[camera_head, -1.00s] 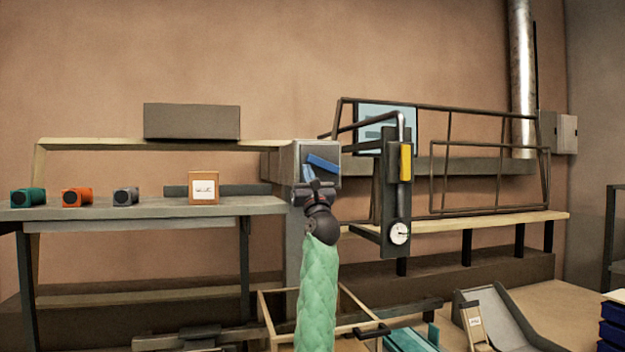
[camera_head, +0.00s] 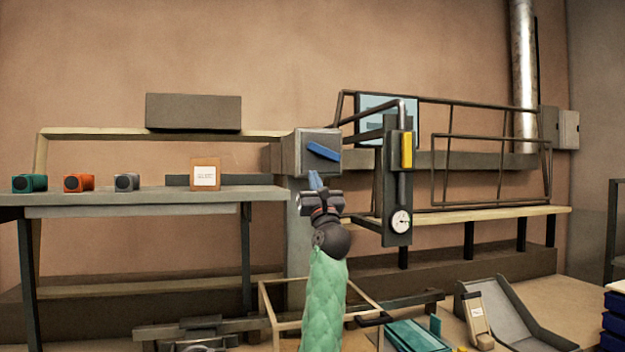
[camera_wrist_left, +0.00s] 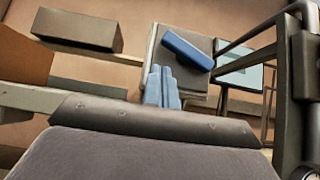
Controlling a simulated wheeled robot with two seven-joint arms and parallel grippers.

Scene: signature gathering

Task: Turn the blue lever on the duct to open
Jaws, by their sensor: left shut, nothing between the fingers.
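The blue lever (camera_head: 323,151) is a flat bar on the front of a grey box-shaped duct (camera_head: 304,168) on a post. It slants down to the right. My left gripper (camera_head: 315,180) is in front of the duct's lower edge, below the lever, its blue fingers shut and empty. A gap shows between fingertips and lever in the head view. In the left wrist view, the lever (camera_wrist_left: 187,50) is above and right of the shut fingers (camera_wrist_left: 162,87), with the duct (camera_wrist_left: 193,84) behind. Depth between them is hard to judge. My right gripper is not in view.
A dark panel (camera_head: 395,225) with a yellow handle (camera_head: 407,150) and a gauge (camera_head: 401,222) stands close to the right. A bench (camera_head: 150,197) with several small items is at left. A wooden frame (camera_head: 270,312) lies below my arm.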

